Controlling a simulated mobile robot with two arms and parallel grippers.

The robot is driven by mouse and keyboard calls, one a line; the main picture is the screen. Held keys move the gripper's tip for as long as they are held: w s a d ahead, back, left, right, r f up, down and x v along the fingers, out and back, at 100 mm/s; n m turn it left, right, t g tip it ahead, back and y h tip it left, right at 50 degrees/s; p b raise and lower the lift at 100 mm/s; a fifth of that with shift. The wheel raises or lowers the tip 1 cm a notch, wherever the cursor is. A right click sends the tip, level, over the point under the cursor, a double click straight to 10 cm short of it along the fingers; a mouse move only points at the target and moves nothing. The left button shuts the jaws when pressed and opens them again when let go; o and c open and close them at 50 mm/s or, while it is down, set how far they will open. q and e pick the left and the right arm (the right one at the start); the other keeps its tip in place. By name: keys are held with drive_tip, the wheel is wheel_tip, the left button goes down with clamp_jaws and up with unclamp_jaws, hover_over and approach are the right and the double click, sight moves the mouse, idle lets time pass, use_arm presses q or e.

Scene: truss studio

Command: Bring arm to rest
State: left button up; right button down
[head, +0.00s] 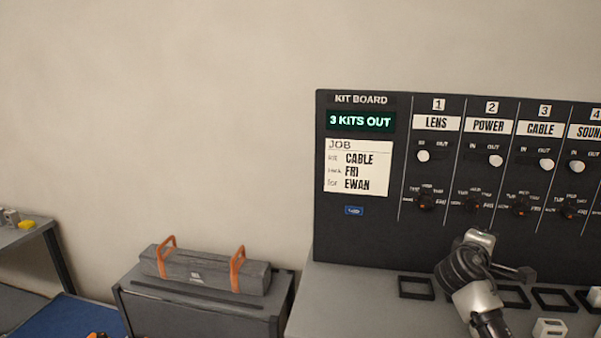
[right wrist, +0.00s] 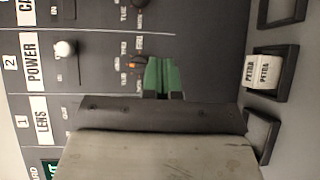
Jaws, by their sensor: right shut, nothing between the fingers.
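My right arm (head: 466,272) stands in front of the kit board (head: 365,235), over the counter below it. In the right wrist view the green fingertips of my right gripper (right wrist: 163,76) are together, with nothing seen between them. They are near the dials of the POWER column; I cannot tell whether they touch the board. In the head view these fingertips are not clear. My left gripper is not in view.
The board shows "3 KITS OUT" above a job card (head: 357,168) reading CABLE, FRI, EWAN. Black-rimmed slots (head: 416,288) line the counter; a PETRA block (right wrist: 264,71) sits in one. A grey case (head: 205,273) with orange handles lies on a cabinet at left.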

drive_tip(key=s+a+f+m+g+y, duration=0.15)
drive_tip(key=s+a+f+y, duration=0.25)
drive_tip(key=s+a+f, duration=0.5)
drive_tip(key=s+a+f+m+g+y, duration=0.15)
drive_tip(key=s+a+f+y, duration=0.3)
drive_tip(key=s+f, duration=0.7)
drive_tip(key=s+a+f+m+g+y, duration=0.2)
drive_tip(key=s+a, duration=0.3)
drive_tip(key=s, duration=0.5)
drive_tip(key=s+a+f+m+g+y, duration=0.1)
drive_tip(key=s+a+f+g+y, duration=0.25)
drive_tip(key=s, duration=0.75)
drive_tip(key=s+d+f+x, duration=0.1)
drive_tip(key=s+x, duration=0.2)
drive_tip(key=x, duration=0.9)
drive_tip(key=s+d+x, duration=0.1)
drive_tip(key=s+x, duration=0.1)
drive_tip(key=x, duration=0.9)
drive_tip(key=s+d+f+g+h+b, duration=0.1)
drive_tip(key=s+d+f, duration=0.1)
drive_tip(key=s+f, duration=1.4)
wheel_tip(320, 180, down, 3)
drive_tip(key=shift+s+r, duration=0.2)
drive_tip(key=shift+s, duration=0.1)
